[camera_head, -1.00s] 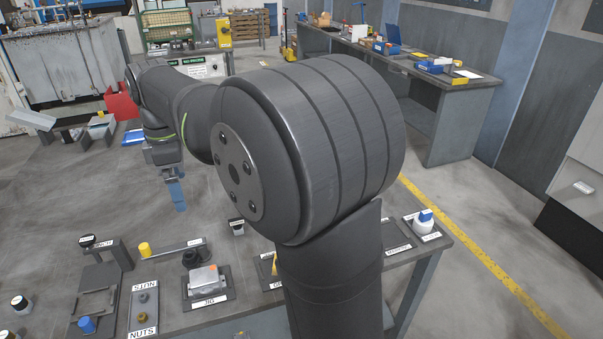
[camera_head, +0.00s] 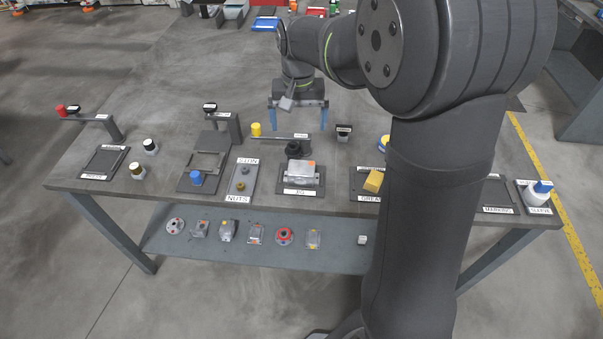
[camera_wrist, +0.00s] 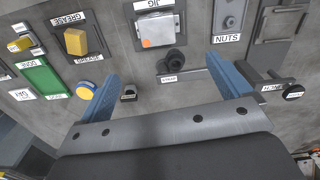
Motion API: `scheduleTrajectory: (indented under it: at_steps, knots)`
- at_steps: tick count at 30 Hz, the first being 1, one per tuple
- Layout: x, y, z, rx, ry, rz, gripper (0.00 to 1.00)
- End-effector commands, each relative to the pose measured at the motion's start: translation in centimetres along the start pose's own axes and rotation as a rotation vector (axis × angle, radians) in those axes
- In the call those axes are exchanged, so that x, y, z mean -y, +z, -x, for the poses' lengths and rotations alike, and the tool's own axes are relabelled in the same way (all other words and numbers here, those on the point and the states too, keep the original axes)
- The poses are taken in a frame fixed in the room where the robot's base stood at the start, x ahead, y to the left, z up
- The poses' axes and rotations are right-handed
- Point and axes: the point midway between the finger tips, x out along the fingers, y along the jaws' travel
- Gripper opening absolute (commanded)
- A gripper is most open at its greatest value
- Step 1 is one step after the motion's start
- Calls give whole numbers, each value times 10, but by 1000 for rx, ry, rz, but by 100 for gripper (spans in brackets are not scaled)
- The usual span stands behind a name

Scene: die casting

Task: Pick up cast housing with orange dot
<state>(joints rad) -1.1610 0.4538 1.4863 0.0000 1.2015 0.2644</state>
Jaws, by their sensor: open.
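A grey cast housing (camera_head: 304,174) with an orange dot sits on the plate labelled JIG (camera_head: 301,192). In the wrist view the housing (camera_wrist: 156,28) is at the top centre, its orange dot near one corner. My gripper (camera_head: 298,118) is open and empty, with two blue fingers spread apart. It hangs above the far side of the table, behind the jig and apart from the housing. In the wrist view my gripper's fingers (camera_wrist: 160,72) point toward the jig side. Several small castings lie on the lower shelf (camera_head: 180,243); their dot colours are hard to tell.
A black clamp knob (camera_head: 293,149) on the strap stands just behind the housing. The NUTS tray (camera_head: 242,180) is to its left and the GREASE plate with a yellow block (camera_head: 373,181) to its right.

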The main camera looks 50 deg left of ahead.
Motion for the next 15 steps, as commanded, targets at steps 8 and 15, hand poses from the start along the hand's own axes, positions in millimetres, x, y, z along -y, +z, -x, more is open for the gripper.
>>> scheduleTrajectory:
  at_steps: [8, 15]
  knots:
    - [1, 2, -23, 3, 1, -115, 95]
    - [0, 2, -74, 6, 2, -113, 95]
